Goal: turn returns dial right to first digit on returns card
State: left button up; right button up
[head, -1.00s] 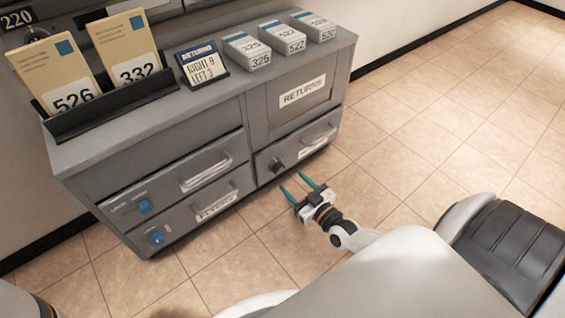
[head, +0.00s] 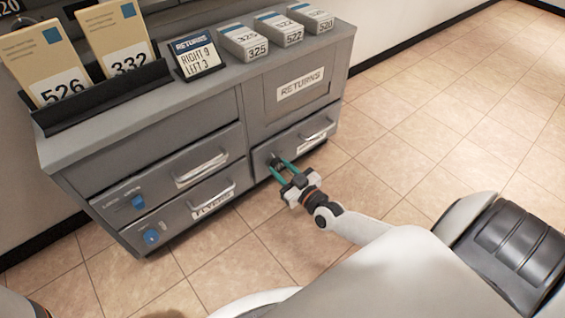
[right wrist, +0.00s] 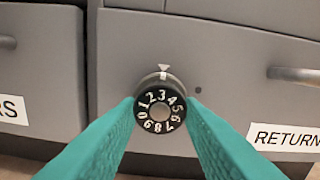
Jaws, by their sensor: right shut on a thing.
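The returns dial (right wrist: 160,113) is a round black knob with white digits, on the right-hand drawer front. A white triangle mark (right wrist: 163,67) sits above it, with digit 3 nearest the top. My right gripper (head: 281,163) has its two teal fingers shut on the dial, one on each side. In the head view the fingers largely hide the dial. The returns card (head: 197,57) stands on the cabinet top and reads RIGHT 9, LEFT 3. My left gripper is not in view.
The grey cabinet has a returns drawer handle (head: 318,134) right of the dial and blue knobs (head: 151,237) at left. Envelopes (head: 47,67) stand in a black rack (head: 110,98). Small labelled boxes (head: 280,30) sit on top. The tiled floor at right is clear.

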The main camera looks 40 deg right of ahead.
jog(key=shift+m, duration=0.4)
jog(key=shift+r+m+p, duration=0.1)
jog(key=shift+m+p, duration=0.55)
jog(key=shift+m, duration=0.35)
jog(key=m+p, duration=0.1)
jog(key=m, duration=0.2)
jog(key=shift+m, duration=0.3)
jog(key=m, duration=0.3)
jog(key=shift+m, duration=0.3)
jog(key=m, duration=0.3)
jog(key=shift+m, duration=0.3)
jog(key=m, duration=0.3)
jog(key=shift+m, duration=0.3)
jog(key=m, duration=0.3)
jog(key=shift+m, duration=0.3)
jog(key=m+b, duration=0.1)
jog(key=m, duration=0.2)
jog(key=shift+m, duration=0.3)
jog(key=shift+m+b, duration=0.6)
jog(key=shift+m, duration=1.1)
